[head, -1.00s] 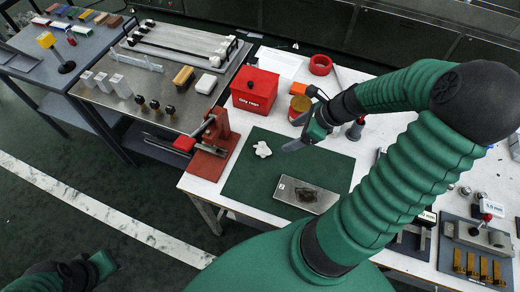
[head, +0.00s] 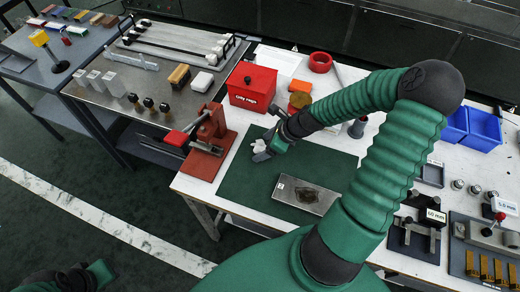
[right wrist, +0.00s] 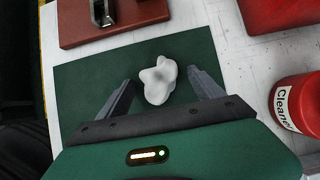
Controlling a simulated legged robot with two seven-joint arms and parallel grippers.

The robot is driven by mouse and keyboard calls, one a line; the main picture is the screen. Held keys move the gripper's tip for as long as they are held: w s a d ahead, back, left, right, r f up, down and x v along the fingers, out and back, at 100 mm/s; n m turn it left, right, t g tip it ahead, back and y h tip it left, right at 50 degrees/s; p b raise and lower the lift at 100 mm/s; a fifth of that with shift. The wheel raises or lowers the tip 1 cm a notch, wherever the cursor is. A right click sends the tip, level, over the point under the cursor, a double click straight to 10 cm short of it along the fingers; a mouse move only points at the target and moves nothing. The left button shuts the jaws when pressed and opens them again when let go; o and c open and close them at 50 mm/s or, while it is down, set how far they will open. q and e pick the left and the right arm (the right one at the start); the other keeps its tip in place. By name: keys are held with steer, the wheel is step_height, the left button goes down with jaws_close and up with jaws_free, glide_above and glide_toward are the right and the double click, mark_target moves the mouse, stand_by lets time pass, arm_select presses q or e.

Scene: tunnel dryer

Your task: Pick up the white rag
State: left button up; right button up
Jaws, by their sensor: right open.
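The white rag (head: 259,146) is a small crumpled lump on the dark green mat (head: 240,185), near the mat's far left part. In the head view my right gripper (head: 266,150) is at the rag and partly covers it. In the right wrist view the rag (right wrist: 158,82) lies between the two spread fingers of my right gripper (right wrist: 160,84), with green mat visible on both sides of it. The right gripper is open and holds nothing. My left gripper (head: 92,277) is low at the left edge, and its fingers cannot be made out.
A red oily rags box (head: 252,87) stands behind the mat. A red clamp device (head: 207,140) is left of it. A red Cleaner can (right wrist: 297,102) is right of the gripper. A metal plate (head: 305,195) lies on the mat's front part.

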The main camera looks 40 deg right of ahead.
steer(key=shift+c, duration=0.6)
steer(key=shift+a, duration=0.1)
steer(key=c, duration=1.3)
steer(key=shift+r, duration=0.1)
